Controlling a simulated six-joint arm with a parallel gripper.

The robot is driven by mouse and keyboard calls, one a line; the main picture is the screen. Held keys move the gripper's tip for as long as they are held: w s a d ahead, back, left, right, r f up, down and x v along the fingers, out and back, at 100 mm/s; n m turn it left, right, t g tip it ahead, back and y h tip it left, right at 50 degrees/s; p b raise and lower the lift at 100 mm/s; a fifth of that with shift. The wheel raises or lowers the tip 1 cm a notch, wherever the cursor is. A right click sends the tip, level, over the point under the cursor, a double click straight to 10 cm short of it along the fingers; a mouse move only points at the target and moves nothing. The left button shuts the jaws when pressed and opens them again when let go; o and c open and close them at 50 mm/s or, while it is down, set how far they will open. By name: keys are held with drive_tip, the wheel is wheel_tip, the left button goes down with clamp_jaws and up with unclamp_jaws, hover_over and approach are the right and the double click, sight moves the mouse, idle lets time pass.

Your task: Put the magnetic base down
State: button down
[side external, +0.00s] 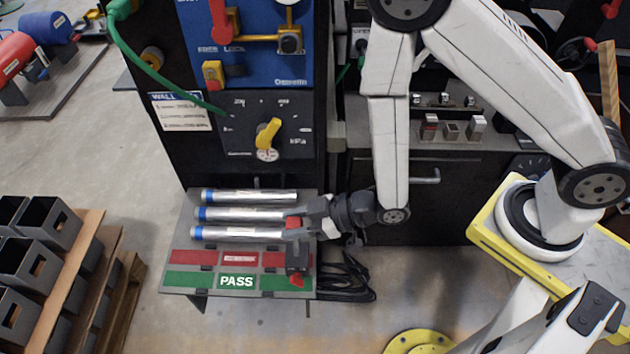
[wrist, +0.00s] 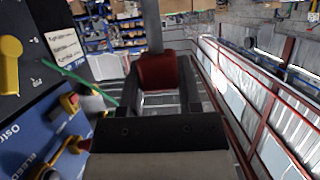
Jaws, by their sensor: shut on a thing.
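My gripper (side external: 297,229) is over the right end of the grey test table, beside the ends of the silver tubes. In the wrist view its two dark fingers (wrist: 162,76) are shut on a red block with a grey post behind it, which I take as the magnetic base (wrist: 163,70). In the side view a red part shows at the fingers, and a dark block (side external: 297,257) with a red end lies just below them, over the right end of the marked strips. Whether this block touches the table is unclear.
Several silver tubes (side external: 245,214) with blue ends lie on the table. Red and green strips (side external: 190,279), the green marked PASS, run along its front. Black cable (side external: 345,278) is coiled right of it. A black panel with a yellow knob (side external: 268,133) stands behind.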

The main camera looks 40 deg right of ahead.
drive_tip(key=shift+w+r, duration=0.1)
drive_tip(key=shift+w, duration=0.1)
drive_tip(key=shift+w+d+r, duration=0.2)
drive_tip(key=shift+w+d, duration=0.05)
drive_tip(key=shift+w, duration=0.3)
drive_tip(key=w+d+r, duration=0.3)
drive_tip(key=w+d, duration=0.3)
drive_tip(key=d, duration=0.4)
drive_tip(key=w+d+r, duration=0.3)
drive_tip(key=w+d, duration=0.3)
drive_tip(key=d, duration=0.4)
drive_tip(key=s+d, duration=0.3)
drive_tip(key=d, duration=0.6)
drive_tip(key=s+d+r, duration=0.1)
drive_tip(key=s+d, duration=0.3)
drive_tip(key=d, duration=0.5)
drive_tip(key=s+d, duration=0.3)
drive_tip(key=d, duration=0.6)
drive_tip(key=shift+s+r, duration=0.35)
drive_tip(key=shift+r, duration=0.05)
drive_tip(key=shift+w, duration=0.1)
